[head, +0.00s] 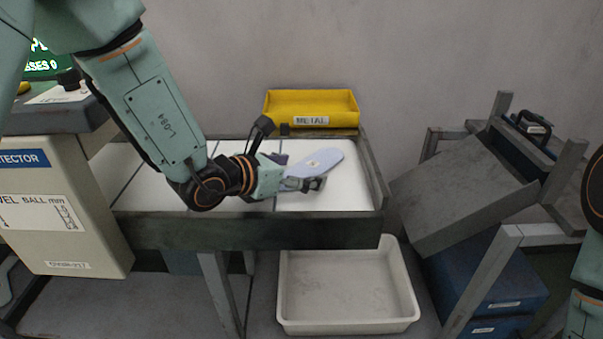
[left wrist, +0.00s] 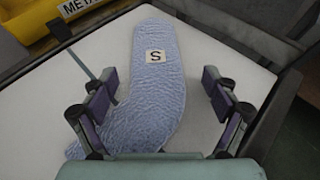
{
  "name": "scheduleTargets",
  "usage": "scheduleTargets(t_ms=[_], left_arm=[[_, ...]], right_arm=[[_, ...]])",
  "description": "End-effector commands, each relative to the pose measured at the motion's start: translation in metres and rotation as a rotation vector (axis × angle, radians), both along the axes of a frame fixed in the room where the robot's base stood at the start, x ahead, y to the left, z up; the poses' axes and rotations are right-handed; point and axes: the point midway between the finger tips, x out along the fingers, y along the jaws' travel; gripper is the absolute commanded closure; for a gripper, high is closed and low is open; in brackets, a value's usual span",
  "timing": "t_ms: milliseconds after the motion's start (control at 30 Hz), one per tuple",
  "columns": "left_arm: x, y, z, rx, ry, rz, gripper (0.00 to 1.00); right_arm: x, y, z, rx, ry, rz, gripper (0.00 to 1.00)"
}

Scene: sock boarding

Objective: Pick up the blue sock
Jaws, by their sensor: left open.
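The blue sock (head: 321,162) lies flat on the white surface of the table (head: 345,195). In the left wrist view the light blue, fuzzy sock (left wrist: 156,95) carries a square label with a dark letter S. My left gripper (head: 305,182) reaches over the sock from the left. In the left wrist view the two fingers of my left gripper (left wrist: 160,98) are spread wide, one on each side of the sock, with nothing held. The gripper partly hides the sock in the head view. My right gripper is not visible.
A yellow bin labelled METAL (head: 311,108) stands behind the table. A raised grey rim (head: 300,234) edges the table. An empty white tray (head: 347,291) sits below in front. A grey slanted chute (head: 470,192) and blue boxes (head: 490,285) stand at right. A detector box (head: 60,205) is at left.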

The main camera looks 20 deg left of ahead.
Motion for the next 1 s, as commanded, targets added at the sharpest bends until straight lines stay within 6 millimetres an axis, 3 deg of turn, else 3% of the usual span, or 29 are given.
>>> scheduleTargets(t_ms=[267,800,1000], left_arm=[[-0.0016,0.0016,-0.0004,-0.002,0.000,0.001,0.13],[0.0008,0.0006,-0.0015,-0.001,0.003,0.002,0.58],[0.0019,-0.0004,-0.0018,-0.001,0.004,0.001,0.61]], right_arm=[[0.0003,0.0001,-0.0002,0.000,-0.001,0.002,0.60],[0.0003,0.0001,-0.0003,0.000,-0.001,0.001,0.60],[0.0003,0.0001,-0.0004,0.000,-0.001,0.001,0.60]])
